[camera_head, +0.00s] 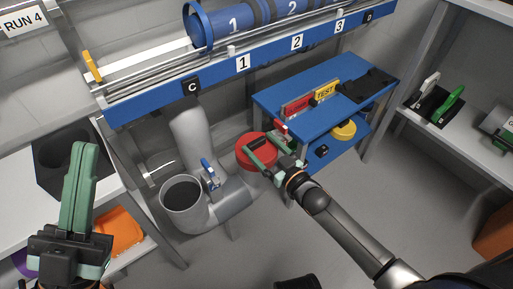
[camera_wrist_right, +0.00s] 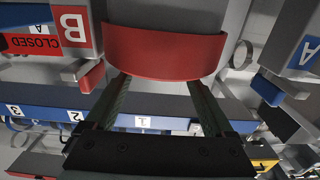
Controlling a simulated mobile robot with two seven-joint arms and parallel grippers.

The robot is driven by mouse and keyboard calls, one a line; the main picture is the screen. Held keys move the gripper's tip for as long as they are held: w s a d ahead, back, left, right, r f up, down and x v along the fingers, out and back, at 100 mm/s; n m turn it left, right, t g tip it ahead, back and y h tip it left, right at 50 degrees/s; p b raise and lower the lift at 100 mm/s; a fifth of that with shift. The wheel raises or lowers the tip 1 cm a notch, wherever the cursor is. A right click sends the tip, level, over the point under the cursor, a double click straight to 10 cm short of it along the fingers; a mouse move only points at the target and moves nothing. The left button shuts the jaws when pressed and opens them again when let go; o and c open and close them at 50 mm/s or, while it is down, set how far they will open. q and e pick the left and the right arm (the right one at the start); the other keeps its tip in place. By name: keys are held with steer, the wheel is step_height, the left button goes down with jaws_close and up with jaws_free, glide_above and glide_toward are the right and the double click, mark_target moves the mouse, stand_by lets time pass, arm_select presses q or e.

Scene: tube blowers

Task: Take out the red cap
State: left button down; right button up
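The red cap (camera_head: 252,160) is a round lid on the upright end of the grey pipe, in the middle of the head view. My right gripper (camera_head: 255,148) is at the cap, its two green fingers spread apart and reaching over its top. In the right wrist view the cap's curved red side (camera_wrist_right: 165,52) fills the top middle, and the right gripper's fingers (camera_wrist_right: 158,85) run up to it and pass out of sight behind it. Contact with the cap cannot be told. My left gripper (camera_head: 78,180) points up at the left, away from the cap; its finger gap does not show.
A blue bench (camera_head: 285,85) with red and yellow signs stands right behind the cap. An open pipe end (camera_head: 182,192) and a blue-handled valve (camera_head: 210,172) are left of it. A blue rail (camera_head: 215,75) runs above. Clear floor (camera_head: 330,225) lies in front.

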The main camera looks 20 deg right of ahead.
steer(key=c, duration=1.1)
